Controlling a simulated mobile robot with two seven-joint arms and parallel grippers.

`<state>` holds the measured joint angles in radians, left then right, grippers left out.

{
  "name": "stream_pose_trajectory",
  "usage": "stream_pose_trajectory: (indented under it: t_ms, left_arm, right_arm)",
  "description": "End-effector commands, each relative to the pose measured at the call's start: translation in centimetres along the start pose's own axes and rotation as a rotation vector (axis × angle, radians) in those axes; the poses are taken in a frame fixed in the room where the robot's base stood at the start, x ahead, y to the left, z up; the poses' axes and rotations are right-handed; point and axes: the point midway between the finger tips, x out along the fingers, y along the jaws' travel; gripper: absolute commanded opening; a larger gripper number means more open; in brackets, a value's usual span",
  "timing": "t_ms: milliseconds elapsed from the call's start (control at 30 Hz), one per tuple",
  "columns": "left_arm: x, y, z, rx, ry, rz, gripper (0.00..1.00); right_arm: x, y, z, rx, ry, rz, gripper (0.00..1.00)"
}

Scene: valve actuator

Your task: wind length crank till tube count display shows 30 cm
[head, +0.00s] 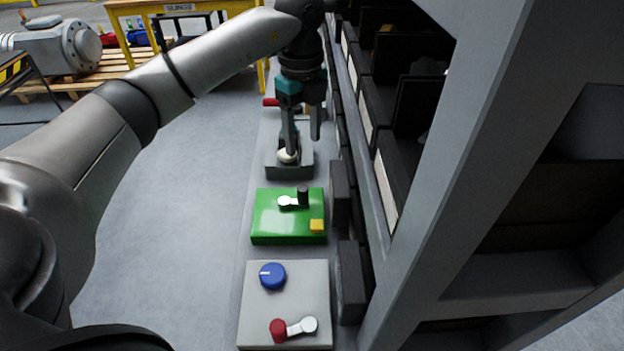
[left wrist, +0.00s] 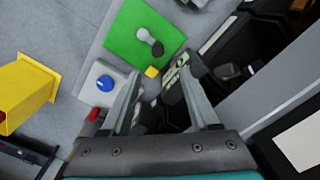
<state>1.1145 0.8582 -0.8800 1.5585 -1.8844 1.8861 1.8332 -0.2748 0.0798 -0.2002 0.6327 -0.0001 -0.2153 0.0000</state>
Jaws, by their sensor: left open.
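A green box (head: 270,230) carries a white crank arm with a black knob (head: 303,195) and a yellow block (head: 317,226). A nearer grey box (head: 262,320) carries a blue dial (head: 273,276) and a white crank with a red knob (head: 279,329). Which is the length crank cannot be told; no count display is readable. My left gripper (head: 302,140) points down, open, just beyond the green box, over a grey tray (head: 290,172) with a cream ball (head: 287,156). In the left wrist view, the green box (left wrist: 125,35) and blue dial (left wrist: 105,83) lie beyond the open fingers (left wrist: 160,85).
A shelf rack with dark bins (head: 400,110) and a grey post (head: 450,180) stands close on the right. A red part (head: 270,102) lies beyond the gripper. A yellow table (head: 125,45) stands at the back. Open floor (head: 185,230) lies left of the boxes.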

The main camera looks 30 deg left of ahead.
Motion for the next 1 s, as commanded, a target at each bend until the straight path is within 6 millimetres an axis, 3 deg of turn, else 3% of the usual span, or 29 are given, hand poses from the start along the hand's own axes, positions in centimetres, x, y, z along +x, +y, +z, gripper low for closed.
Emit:
stream_pose_trajectory:
  t_ms: [100, 233, 367, 600, 800, 1000]
  left_arm:
    - [1.9, 0.1, 0.0, 0.0, 0.002, 0.006, 0.61]
    - [4.6, 0.2, 0.0, 0.0, 0.001, 0.008, 0.61]
    - [7.5, 0.2, 0.0, -0.001, 0.002, 0.007, 0.61]
    - [12.1, 0.1, -0.1, 0.0, 0.002, 0.005, 0.61]
    - [14.3, 0.1, 0.0, -0.001, 0.001, 0.003, 0.61]
    - [14.8, 0.1, 0.0, 0.0, 0.001, 0.002, 0.61]
  right_arm:
    - [0.0, -0.5, 2.9, 0.001, -0.048, -0.006, 0.5]
    - [0.1, -0.7, 4.2, 0.001, -0.07, -0.009, 0.5]
    - [0.4, -0.7, 4.1, 0.001, -0.067, -0.008, 0.5]
    - [1.1, -0.4, 2.2, 0.001, -0.033, -0.005, 0.5]
    - [1.3, -0.4, 2.1, 0.001, -0.031, -0.004, 0.5]
    - [1.3, -0.4, 2.3, 0.001, -0.034, -0.005, 0.5]
